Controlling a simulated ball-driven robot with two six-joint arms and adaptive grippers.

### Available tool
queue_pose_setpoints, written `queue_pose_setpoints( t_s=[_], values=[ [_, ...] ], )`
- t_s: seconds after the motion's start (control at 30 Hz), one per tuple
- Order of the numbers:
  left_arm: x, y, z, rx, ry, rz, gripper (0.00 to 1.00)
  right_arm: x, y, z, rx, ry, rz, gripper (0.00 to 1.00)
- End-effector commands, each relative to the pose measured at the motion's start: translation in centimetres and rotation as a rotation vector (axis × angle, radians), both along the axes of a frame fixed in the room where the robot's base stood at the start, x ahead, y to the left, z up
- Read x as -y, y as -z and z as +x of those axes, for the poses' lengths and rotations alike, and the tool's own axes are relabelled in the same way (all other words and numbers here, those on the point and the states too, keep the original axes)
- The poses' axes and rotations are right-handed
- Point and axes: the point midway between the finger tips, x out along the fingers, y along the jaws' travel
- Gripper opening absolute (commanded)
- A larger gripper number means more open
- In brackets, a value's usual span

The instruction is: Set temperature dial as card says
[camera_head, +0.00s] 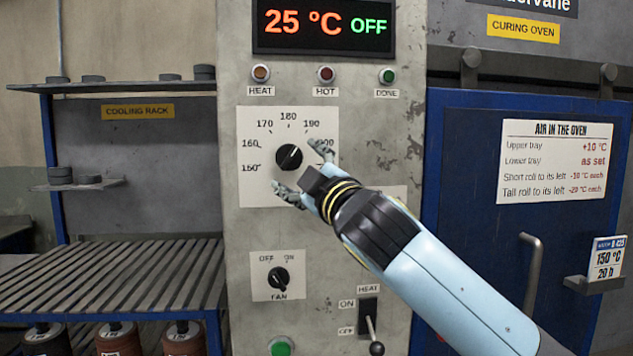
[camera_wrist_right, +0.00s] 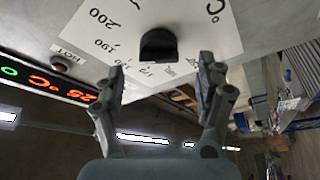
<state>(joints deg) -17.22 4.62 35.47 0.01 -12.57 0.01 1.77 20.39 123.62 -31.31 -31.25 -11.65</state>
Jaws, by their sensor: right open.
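The temperature dial (camera_head: 288,157) is a black knob on a white scale plate (camera_head: 252,190) marked from 150 upward. Its pale mark points up and slightly right, seemingly between 180 and 190. My right gripper (camera_head: 303,170) is open, its fingers right of and below the knob. In the wrist view the knob (camera_wrist_right: 158,45) appears beyond and between the open fingertips (camera_wrist_right: 162,70); no contact is clear. The small card (camera_head: 608,262) at the right reads 150 °C, 20 h. My left gripper is not in view.
The display (camera_head: 324,27) reads 25 °C, OFF. A rules card (camera_head: 557,161) on the blue oven door lists tray and roll corrections. Below the dial are a fan knob (camera_head: 279,279) and a heat lever (camera_head: 372,330). A cooling rack (camera_head: 110,270) stands left.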

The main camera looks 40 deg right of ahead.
Motion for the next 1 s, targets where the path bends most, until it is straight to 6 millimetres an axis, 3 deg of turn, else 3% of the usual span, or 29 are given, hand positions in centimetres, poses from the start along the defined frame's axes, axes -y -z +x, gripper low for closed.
queue_pose_setpoints(
  t_s=[0.2, 0.4, 1.0],
  values=[
    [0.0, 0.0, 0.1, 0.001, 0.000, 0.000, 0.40, -1.1, 1.3, -4.7, -0.005, -0.002, 0.000, 0.72],
    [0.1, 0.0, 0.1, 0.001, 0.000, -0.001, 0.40, -1.7, 1.8, -7.2, -0.003, -0.001, 0.001, 0.72],
    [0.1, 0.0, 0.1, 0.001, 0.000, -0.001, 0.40, -1.8, 1.8, -7.7, -0.001, -0.001, 0.000, 0.72]
  ],
)
